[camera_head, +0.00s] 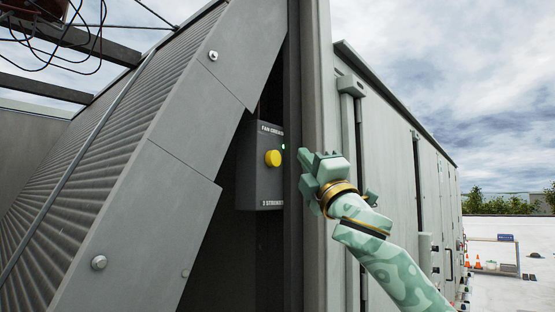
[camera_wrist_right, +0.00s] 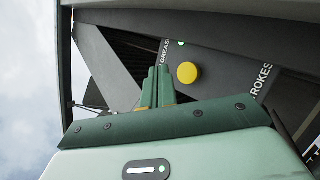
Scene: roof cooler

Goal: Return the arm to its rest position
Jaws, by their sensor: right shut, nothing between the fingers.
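My right arm comes in from the lower right in the head view, green with a gold wrist ring. Its gripper (camera_head: 303,158) is shut and empty, beside the edge of the grey cabinet frame. In the right wrist view the gripper fingers (camera_wrist_right: 157,87) are together with nothing between them. A dark grey box (camera_head: 258,185) with a yellow button (camera_head: 272,158) and a lit green light (camera_head: 284,147) is left of the gripper. The yellow button (camera_wrist_right: 187,72) also shows in the wrist view, apart from the fingers. My left gripper is not in view.
A sloped grey panel (camera_head: 185,150) with bolts leans left of the box, leaving a narrow dark gap around it. An upright frame post (camera_head: 318,90) stands close to the gripper. A long cabinet wall (camera_head: 385,130) runs back at right. Open roof and orange cones (camera_head: 477,262) lie far right.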

